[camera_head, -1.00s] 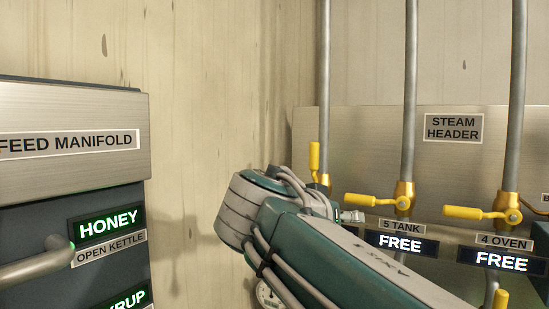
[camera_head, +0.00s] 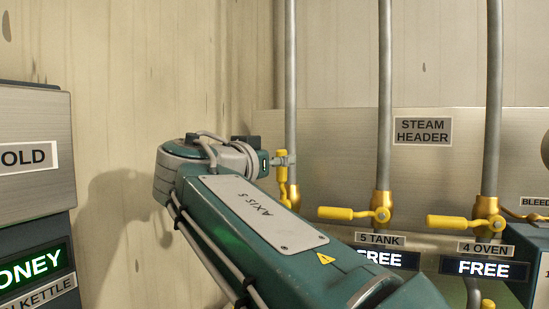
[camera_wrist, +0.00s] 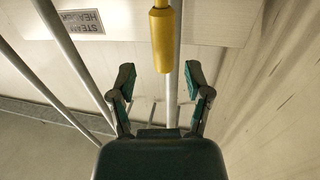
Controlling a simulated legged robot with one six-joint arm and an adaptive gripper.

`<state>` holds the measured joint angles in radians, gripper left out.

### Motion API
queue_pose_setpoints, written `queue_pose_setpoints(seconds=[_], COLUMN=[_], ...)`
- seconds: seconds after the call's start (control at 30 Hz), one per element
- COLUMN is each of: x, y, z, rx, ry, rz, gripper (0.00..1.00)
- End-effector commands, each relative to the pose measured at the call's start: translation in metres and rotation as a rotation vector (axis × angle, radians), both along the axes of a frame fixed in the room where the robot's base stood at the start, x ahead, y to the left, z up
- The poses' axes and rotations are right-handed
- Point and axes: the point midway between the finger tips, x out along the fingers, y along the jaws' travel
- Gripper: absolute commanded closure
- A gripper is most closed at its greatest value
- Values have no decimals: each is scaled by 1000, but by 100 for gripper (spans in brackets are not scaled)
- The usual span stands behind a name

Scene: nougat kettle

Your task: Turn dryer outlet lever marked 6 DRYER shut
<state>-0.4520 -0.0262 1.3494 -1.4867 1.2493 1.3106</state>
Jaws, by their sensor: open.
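A yellow lever (camera_head: 281,165) stands upright on the leftmost pipe, left of the 5 TANK lever (camera_head: 340,213). Its label is hidden behind my arm, so I cannot read a 6 DRYER marking. My gripper (camera_head: 284,161) is at the height of this lever and overlaps it in the head view. In the wrist view, my gripper (camera_wrist: 160,82) is open, with its two fingers apart and nothing between the tips. A yellow lever handle (camera_wrist: 162,42) lies just beyond the fingertips, roughly centred, with a grey pipe behind it.
The 5 TANK and 4 OVEN (camera_head: 452,222) levers lie sideways, each above a FREE display. A STEAM HEADER plate (camera_head: 422,131) is on the metal panel.

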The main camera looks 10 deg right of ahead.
Motion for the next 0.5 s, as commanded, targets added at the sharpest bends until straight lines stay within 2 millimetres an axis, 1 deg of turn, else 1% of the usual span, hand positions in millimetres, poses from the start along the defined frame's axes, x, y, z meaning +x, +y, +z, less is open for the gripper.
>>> queue_pose_setpoints(seconds=[0.03,0.1,0.2,0.5], x=[6,14,21,25], y=[-6,-12,-19,-25], z=[-1,-1,-1,0], rx=[-1,-1,-1,1], ry=[1,1,1,1], rz=[-4,-2,0,2], gripper=[36,36,36,36])
